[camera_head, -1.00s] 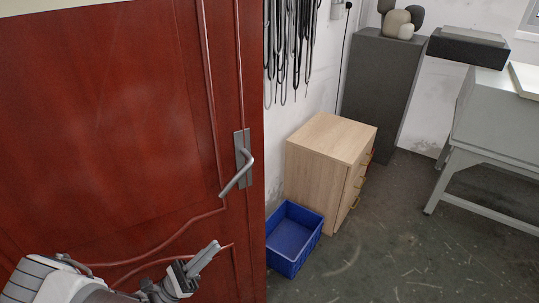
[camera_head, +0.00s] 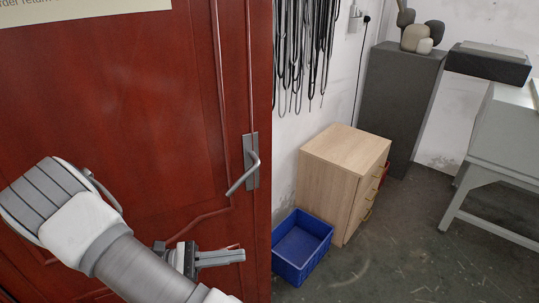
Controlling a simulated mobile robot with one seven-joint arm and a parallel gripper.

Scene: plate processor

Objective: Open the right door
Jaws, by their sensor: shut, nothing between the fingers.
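The red-brown panelled door (camera_head: 130,95) fills the left of the view, its right edge running down beside the open floor. A grey lever handle (camera_head: 246,173) on a metal plate sits near that edge, its lever tilted down to the left. My gripper (camera_head: 240,257) is shut and empty in front of the door's lower part. It points right, below the handle and apart from it. My arm covers the lower left of the door. I cannot tell whether the gripper touches the door.
A blue crate (camera_head: 302,268) stands on the floor just right of the door edge, beside a wooden drawer cabinet (camera_head: 345,150). A dark pedestal (camera_head: 398,100) and a grey table (camera_head: 505,130) are farther back. Grey floor (camera_head: 420,255) is clear at the lower right.

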